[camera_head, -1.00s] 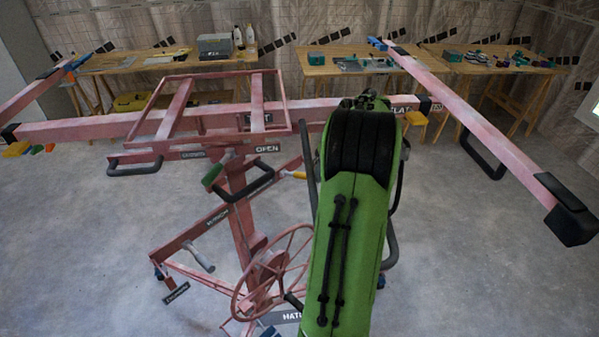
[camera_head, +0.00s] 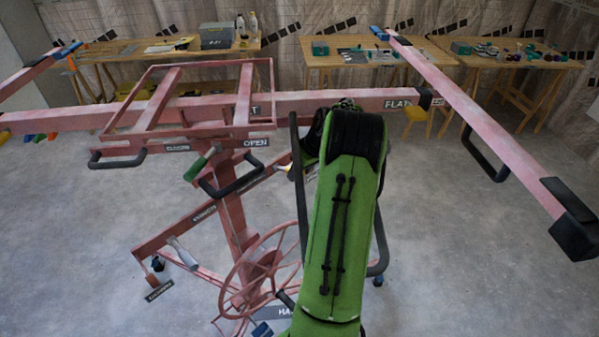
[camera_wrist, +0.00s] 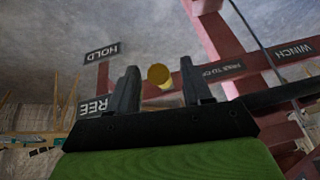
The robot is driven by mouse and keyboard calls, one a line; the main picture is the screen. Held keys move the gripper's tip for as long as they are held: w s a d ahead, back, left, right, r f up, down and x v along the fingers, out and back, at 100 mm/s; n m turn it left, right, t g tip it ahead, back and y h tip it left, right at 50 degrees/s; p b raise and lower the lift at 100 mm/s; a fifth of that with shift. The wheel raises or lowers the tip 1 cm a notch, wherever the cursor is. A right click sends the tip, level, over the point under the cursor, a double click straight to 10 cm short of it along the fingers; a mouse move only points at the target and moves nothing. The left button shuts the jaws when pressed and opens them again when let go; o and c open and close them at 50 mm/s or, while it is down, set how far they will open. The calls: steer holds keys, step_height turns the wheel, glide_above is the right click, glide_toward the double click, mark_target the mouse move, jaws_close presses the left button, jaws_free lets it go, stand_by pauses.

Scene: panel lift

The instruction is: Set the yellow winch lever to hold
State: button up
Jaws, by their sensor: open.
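The yellow winch lever (camera_wrist: 159,75) shows its round knob end-on in the wrist view. In the head view my green arm hides my gripper and most of the lever's area.
The pink panel lift (camera_head: 300,103) stands ahead, with long arms reaching both ways. Its spoked handwheel (camera_head: 262,270) is left of my arm. A WINCH label (camera_wrist: 293,52) is on a pink bar. Work tables (camera_head: 375,60) line the back wall. Floor at right is clear.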

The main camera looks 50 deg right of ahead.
steer(key=shift+w+f, duration=0.25)
steer(key=shift+f, duration=0.3)
jaws_close()
steer(key=shift+s, duration=0.1)
